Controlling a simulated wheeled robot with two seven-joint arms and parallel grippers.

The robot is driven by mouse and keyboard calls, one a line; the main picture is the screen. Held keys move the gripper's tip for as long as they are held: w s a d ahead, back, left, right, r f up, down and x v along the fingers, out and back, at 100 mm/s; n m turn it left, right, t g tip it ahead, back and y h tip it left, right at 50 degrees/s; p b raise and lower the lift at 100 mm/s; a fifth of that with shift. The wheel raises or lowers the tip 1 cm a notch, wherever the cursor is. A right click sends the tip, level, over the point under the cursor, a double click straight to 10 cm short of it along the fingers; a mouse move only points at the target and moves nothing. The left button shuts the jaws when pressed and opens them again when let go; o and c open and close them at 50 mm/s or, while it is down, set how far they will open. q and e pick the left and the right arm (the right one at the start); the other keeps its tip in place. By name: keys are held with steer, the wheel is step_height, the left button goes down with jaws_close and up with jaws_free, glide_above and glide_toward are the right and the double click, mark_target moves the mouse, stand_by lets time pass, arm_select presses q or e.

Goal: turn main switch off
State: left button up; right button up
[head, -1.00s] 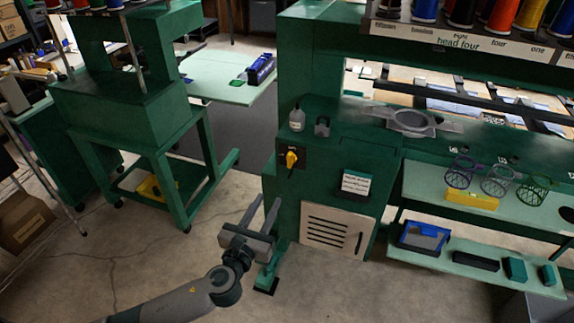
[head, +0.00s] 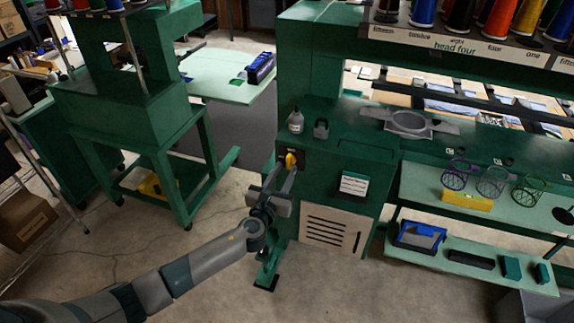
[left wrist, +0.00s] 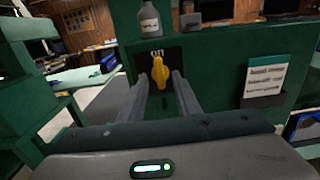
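The main switch is a yellow rotary knob (head: 291,159) on a black plate on the green machine's front. It also shows in the left wrist view (left wrist: 160,72), standing roughly upright under the word "on". My left gripper (head: 284,171) is open, its fingers reaching toward the switch. In the left wrist view the gripper (left wrist: 160,80) has one finger on each side of the knob's line, with a gap on both sides. I cannot tell whether the fingertips reach past the knob. My right gripper is not in view.
A bottle (head: 296,122) stands on the machine's ledge above the switch. A card holder (head: 354,185) is right of it, and a vented white panel (head: 334,230) is below. Another green machine stand (head: 180,160) is on the left, with open floor between.

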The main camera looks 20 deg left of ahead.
arm_select(q)
steer(key=shift+w, duration=1.35)
steer(key=c, duration=0.7)
